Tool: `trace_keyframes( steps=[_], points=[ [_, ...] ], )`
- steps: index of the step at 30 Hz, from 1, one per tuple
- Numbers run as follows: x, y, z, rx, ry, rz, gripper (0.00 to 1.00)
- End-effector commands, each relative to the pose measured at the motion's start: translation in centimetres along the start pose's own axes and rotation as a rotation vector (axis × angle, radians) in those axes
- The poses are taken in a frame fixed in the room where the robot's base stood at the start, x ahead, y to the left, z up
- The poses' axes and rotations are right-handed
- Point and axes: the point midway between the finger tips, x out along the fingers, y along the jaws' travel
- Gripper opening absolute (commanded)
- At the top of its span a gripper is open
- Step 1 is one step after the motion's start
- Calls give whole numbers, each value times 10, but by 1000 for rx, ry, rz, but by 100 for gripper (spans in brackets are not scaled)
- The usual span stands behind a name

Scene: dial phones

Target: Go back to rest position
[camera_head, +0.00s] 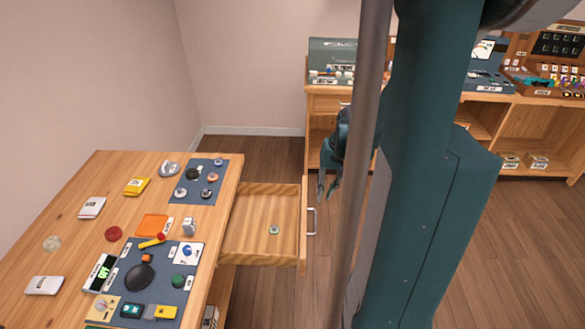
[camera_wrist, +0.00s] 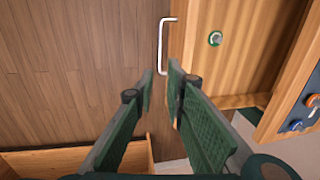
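My gripper (camera_head: 328,188) hangs over the floor to the right of the open drawer (camera_head: 253,250) in the head view, partly behind a grey pole. In the wrist view my gripper (camera_wrist: 161,75) shows two green fingers spread apart with a gap between the tips and nothing held. The metal drawer handle (camera_wrist: 164,46) lies just beyond the fingertips, apart from them as far as I can tell. A small round green-and-white item (camera_head: 274,230) lies inside the drawer; it also shows in the wrist view (camera_wrist: 215,39).
The wooden table (camera_head: 66,221) at left holds blue panels with knobs (camera_head: 187,197), a red disc (camera_head: 113,234) and several small boxes. A wooden shelf unit (camera_head: 325,104) with devices stands at the back right. The floor (camera_head: 270,157) between them is clear.

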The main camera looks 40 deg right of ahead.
Motion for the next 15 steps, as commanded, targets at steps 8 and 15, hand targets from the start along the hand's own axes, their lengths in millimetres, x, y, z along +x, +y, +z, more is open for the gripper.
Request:
trace_keyframes(
  steps=[8, 15],
  points=[
    [0, -1, 0, -1, 0, 0, 13],
    [-6, -14, 4, -23, 13, 5, 13]
  ],
)
